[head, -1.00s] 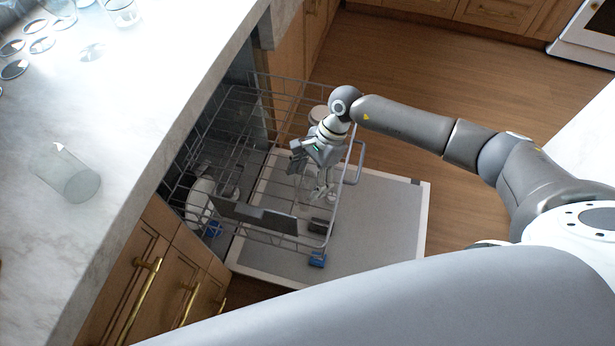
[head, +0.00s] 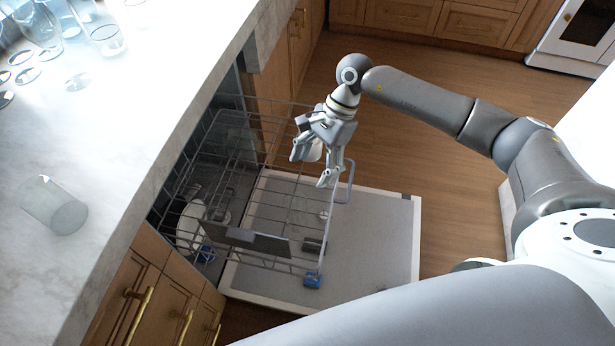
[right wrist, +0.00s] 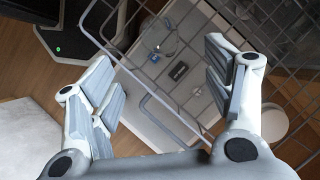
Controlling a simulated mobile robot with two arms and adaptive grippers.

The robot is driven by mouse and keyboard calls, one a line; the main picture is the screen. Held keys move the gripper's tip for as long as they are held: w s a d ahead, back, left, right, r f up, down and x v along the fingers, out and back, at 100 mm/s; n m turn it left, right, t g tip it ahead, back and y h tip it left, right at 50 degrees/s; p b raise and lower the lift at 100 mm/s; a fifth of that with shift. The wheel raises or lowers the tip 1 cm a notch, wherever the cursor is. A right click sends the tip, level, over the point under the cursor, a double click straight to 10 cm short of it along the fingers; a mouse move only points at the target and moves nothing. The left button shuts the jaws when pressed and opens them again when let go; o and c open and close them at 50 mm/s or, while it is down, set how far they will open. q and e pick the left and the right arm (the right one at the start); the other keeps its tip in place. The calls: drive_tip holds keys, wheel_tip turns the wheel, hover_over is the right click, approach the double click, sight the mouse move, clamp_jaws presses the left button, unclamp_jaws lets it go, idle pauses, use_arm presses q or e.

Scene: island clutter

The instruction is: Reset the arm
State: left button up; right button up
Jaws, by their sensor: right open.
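My right arm (head: 425,92) reaches in from the right in the head view. Its gripper (head: 310,170) hangs above the pulled-out dishwasher rack (head: 262,258), fingers pointing down. In the right wrist view the fingers (right wrist: 162,82) are spread wide, with nothing held between them. The rack wires and the open dishwasher door (right wrist: 180,75) show below and beyond the fingers. My left gripper is not in view.
The dishwasher door (head: 375,245) lies open under the rack. A white dish (head: 190,225) stands inside the rack. Several glasses crowd the counter's far end. Wooden floor (head: 440,165) is clear behind the door.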

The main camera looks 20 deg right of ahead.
drive_tip(key=shift+d+r, duration=0.15)
drive_tip(key=shift+r, duration=0.15)
